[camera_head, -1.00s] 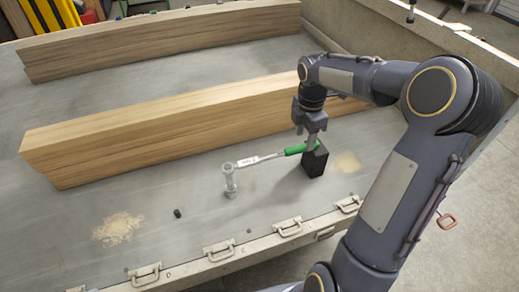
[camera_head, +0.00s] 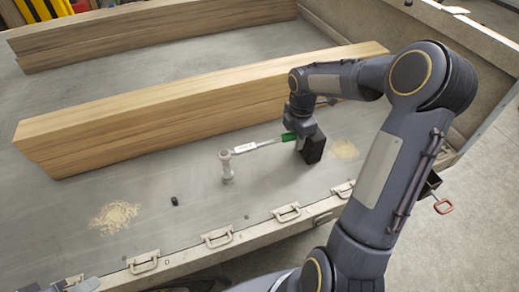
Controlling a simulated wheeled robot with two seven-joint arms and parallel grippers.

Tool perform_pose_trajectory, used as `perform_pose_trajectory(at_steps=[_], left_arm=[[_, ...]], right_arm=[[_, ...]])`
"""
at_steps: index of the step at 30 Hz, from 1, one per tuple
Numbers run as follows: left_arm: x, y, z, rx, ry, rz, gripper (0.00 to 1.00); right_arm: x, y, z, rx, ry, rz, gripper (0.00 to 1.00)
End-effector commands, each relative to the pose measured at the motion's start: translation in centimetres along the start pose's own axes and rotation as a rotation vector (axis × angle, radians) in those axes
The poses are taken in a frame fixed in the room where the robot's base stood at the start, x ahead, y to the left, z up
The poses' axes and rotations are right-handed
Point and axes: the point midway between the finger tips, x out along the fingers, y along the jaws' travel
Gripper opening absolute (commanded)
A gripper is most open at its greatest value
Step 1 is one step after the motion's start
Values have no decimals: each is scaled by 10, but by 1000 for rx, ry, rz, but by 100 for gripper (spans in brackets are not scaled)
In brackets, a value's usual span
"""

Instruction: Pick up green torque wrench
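The green torque wrench (camera_head: 263,144) has a green handle and a silver shaft. Its head end, at the left, sits on top of an upright grey bolt-like post (camera_head: 227,171).
A long wooden beam (camera_head: 150,125) lies just behind the wrench, and another (camera_head: 150,35) lies farther back. A small black piece (camera_head: 175,201) and sawdust (camera_head: 116,217) lie to the left. Latches (camera_head: 217,238) line the front edge. The metal bed between is mostly clear.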

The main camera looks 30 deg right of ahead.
Motion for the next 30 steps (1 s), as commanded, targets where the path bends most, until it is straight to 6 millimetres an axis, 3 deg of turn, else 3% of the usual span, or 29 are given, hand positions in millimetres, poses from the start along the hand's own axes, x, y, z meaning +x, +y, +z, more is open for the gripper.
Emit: perform_pose_trajectory(at_steps=[1,6,17,25,30], left_arm=[[0,0,0,0,0,0,36],[0,0,0,0,0,0,36],[-1,0,0,0,0,0,36],[-3,1,-2,0,0,0,36],[-4,2,-2,0,0,0,36]], right_arm=[[0,0,0,0,0,0,19],[0,0,0,0,0,1,0],[-6,1,0,1,0,5,0],[-37,0,-1,1,0,8,0],[-66,-20,-16,-2,0,8,0]])
